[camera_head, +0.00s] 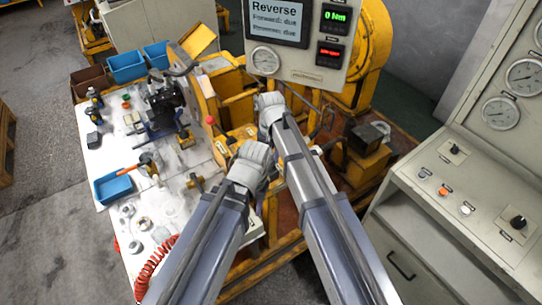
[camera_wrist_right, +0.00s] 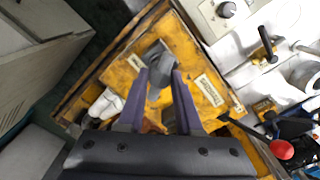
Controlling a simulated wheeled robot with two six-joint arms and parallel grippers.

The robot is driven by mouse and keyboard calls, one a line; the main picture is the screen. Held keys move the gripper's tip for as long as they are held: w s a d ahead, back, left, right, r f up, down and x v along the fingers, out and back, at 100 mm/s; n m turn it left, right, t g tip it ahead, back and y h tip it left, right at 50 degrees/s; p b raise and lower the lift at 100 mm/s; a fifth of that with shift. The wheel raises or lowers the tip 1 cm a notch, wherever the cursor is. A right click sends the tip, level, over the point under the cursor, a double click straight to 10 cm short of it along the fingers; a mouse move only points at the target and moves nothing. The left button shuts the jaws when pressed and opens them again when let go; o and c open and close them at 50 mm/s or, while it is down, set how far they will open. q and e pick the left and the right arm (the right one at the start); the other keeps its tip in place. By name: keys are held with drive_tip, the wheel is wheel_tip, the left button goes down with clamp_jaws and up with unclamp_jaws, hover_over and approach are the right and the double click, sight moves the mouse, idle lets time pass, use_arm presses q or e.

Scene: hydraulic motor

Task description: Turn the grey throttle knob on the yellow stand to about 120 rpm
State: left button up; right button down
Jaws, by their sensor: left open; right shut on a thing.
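The grey throttle knob (camera_wrist_right: 157,54) stands on the yellow stand (camera_wrist_right: 120,72), which has small white labels. In the right wrist view my right gripper (camera_wrist_right: 161,76) has its two fingers on either side of the knob, shut on it. In the head view my right gripper (camera_head: 268,104) is the upper one, over the yellow stand (camera_head: 238,138), and hides the knob. My left gripper (camera_head: 250,160) is lower, near the table edge; its jaws are open and it holds nothing I can see. The display panel (camera_head: 297,72) shows "Reverse", a green 0 Nm and a red readout too small to read.
A white table (camera_head: 100,165) at left holds blue bins, a dark motor assembly (camera_head: 165,100) and small parts. A grey control console (camera_head: 440,225) with gauges and knobs stands at right. A red coiled hose (camera_head: 155,262) hangs at the table's front.

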drive_tip(key=m, duration=0.6)
drive_tip(key=shift+m, duration=0.4)
idle(0.5)
drive_tip(key=c, duration=0.6)
unclamp_jaws()
wheel_tip(320, 180, up, 8)
drive_tip(key=p, duration=0.8)
drive_tip(key=shift+f, duration=0.1)
